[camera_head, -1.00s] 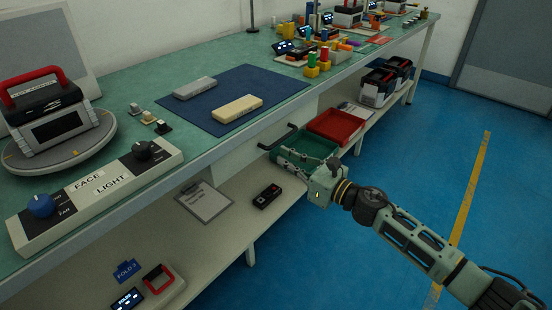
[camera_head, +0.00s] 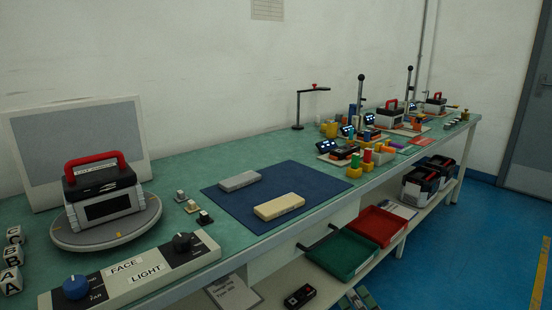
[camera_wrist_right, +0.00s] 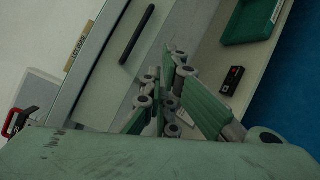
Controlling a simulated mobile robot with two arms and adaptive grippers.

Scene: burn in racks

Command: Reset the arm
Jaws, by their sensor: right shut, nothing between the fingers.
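My right gripper (camera_wrist_right: 170,88) fills the middle of the right wrist view, its green fingers and grey joints closed with nothing held. In the head view only a small part of my right arm (camera_head: 357,299) shows at the bottom edge, below the green tray (camera_head: 343,254). The arm is in front of the bench's lower shelf. The right wrist view shows the bench front, a dark handle (camera_wrist_right: 137,34) and the green tray (camera_wrist_right: 252,20) beyond the fingers. My left gripper is in neither view.
The workbench (camera_head: 180,165) runs along the wall. It carries a red-handled case (camera_head: 103,193) on a turntable, a knob panel (camera_head: 130,275) and a blue mat (camera_head: 275,195) with two blocks. A red tray (camera_head: 378,226) and a black device (camera_head: 299,296) are on the lower shelf. Blue floor lies open at right.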

